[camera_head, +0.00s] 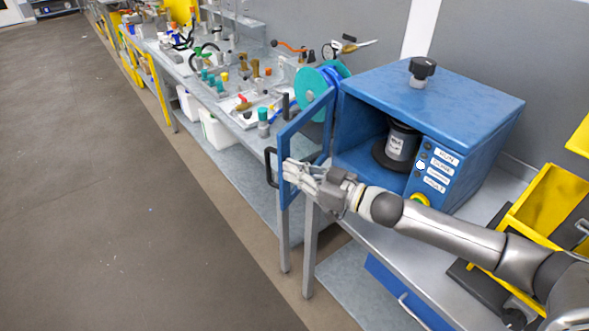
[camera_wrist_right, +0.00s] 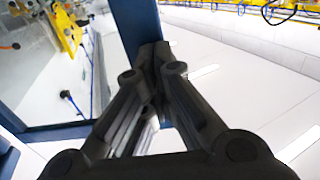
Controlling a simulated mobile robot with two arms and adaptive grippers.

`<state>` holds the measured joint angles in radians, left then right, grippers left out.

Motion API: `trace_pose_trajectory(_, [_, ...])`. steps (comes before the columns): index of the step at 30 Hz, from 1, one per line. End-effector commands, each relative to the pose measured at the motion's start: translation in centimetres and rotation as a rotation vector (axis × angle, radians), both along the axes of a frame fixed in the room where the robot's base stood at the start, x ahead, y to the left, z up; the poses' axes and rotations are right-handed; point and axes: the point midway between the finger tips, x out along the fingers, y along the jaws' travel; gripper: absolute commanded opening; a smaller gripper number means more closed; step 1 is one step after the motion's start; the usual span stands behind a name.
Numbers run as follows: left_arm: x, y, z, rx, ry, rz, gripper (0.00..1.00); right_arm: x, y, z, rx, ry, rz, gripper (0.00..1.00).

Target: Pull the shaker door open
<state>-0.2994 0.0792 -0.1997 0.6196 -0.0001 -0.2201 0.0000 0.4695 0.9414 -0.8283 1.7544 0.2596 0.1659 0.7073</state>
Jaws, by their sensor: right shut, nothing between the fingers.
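The blue shaker (camera_head: 450,100) stands on the bench at the right, with a black knob on top. Its blue-framed door (camera_head: 308,122) with a clear pane stands swung open to the left. The black door handle (camera_head: 270,167) is on the door's outer edge. A dark can (camera_head: 402,142) sits inside the shaker. My right gripper (camera_head: 288,172) is at the lower part of the door, close to the handle. In the wrist view the right gripper (camera_wrist_right: 152,52) is shut and empty, its tips against or just before the blue door frame (camera_wrist_right: 136,25). My left gripper is not in view.
A bench (camera_head: 215,85) with many tools and bottles runs away to the back left. A teal reel (camera_head: 312,92) stands behind the door. A yellow box (camera_head: 548,205) is at the right. The floor at the left is clear.

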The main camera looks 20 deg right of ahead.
Motion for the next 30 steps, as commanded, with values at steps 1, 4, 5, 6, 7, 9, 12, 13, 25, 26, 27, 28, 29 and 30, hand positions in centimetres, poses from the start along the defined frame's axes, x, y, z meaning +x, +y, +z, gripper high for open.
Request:
trace_pose_trajectory(1, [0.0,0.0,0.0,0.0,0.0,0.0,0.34,0.0,0.0,0.0,0.0,0.0,0.0,0.0])
trace_pose_trajectory(4, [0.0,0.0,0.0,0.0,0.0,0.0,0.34,0.0,0.0,0.0,0.0,0.0,0.0,0.0])
trace_pose_trajectory(5, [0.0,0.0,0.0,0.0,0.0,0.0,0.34,0.0,0.0,0.0,0.0,0.0,0.0,0.0])
trace_pose_trajectory(6, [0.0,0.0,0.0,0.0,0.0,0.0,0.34,0.0,0.0,0.0,0.0,0.0,0.0,0.0])
trace_pose_trajectory(7, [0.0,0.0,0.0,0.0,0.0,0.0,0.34,0.0,0.0,0.0,0.001,0.001,-0.001,0.0])
trace_pose_trajectory(9, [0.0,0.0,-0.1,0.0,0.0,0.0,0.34,0.1,0.1,-0.1,0.001,0.001,-0.005,0.0])
trace_pose_trajectory(12, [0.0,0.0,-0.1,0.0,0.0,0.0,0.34,0.2,0.5,-0.1,0.004,0.002,-0.016,0.0])
trace_pose_trajectory(13, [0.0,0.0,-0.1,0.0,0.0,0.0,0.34,0.4,0.6,-0.1,0.004,0.002,-0.022,0.0])
trace_pose_trajectory(25, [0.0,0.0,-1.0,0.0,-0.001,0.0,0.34,3.8,3.9,-0.1,0.013,0.003,-0.193,0.0])
trace_pose_trajectory(26, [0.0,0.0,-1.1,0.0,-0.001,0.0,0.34,4.2,4.2,-0.1,0.013,0.003,-0.211,0.0])
trace_pose_trajectory(27, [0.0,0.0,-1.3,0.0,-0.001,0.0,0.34,4.7,4.6,-0.2,0.012,0.004,-0.235,0.0])
trace_pose_trajectory(28, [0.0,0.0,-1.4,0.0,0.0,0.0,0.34,5.1,4.9,-0.2,0.013,0.003,-0.252,0.0])
trace_pose_trajectory(29, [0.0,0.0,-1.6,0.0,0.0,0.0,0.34,5.5,5.1,-0.2,0.013,0.003,-0.27,0.0])
trace_pose_trajectory(30, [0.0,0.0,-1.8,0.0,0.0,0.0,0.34,6.0,5.5,-0.2,0.012,0.004,-0.293,0.0])
